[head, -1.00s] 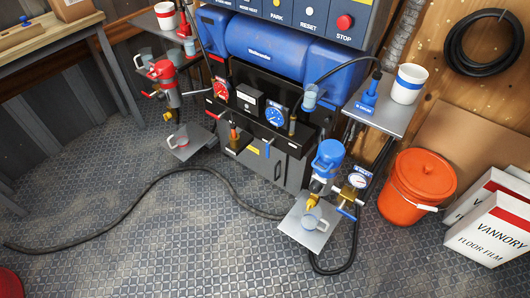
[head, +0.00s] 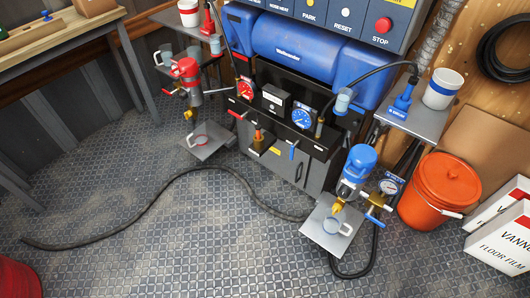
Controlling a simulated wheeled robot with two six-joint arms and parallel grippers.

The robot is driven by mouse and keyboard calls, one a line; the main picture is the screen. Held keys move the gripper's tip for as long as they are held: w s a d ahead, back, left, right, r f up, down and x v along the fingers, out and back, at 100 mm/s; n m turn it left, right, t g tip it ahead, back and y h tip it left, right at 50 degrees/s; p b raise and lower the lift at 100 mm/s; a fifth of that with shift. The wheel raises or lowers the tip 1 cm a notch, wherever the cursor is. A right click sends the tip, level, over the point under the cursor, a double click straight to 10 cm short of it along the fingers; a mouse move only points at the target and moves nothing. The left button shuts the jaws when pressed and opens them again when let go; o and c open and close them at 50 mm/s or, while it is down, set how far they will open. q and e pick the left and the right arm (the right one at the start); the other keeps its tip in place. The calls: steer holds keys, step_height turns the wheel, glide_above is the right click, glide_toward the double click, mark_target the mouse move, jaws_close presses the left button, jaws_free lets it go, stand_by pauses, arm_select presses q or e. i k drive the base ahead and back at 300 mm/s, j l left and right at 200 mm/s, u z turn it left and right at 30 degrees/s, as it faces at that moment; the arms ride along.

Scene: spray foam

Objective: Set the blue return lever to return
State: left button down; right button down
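Two blue-handled levers show, and I cannot tell which one is the return lever. One blue lever (head: 376,201) is on a brass valve beside the round gauge (head: 388,187), right of the blue-capped unit (head: 360,162). A smaller blue lever (head: 293,149) hangs on the black front of the machine, below the blue-faced gauge (head: 303,118). The small labels near them are too small to read. Neither of my grippers is in view.
An orange lidded bucket (head: 449,180) stands right of the blue-capped unit. White boxes (head: 502,240) are at the far right. A dark hose (head: 150,205) curves across the floor. A red-capped unit (head: 186,70) stands at the left. The patterned floor in front is mostly clear.

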mark_target(296, 142)
steer(key=i+j+u, duration=0.1)
steer(key=j, duration=0.25)
steer(key=i+j, duration=0.15)
steer(key=j, duration=0.2)
steer(key=i+j+u, duration=0.15)
steer(key=j, duration=0.2)
steer(key=i+j, duration=0.1)
steer(key=j, duration=0.25)
steer(key=u, duration=0.05)
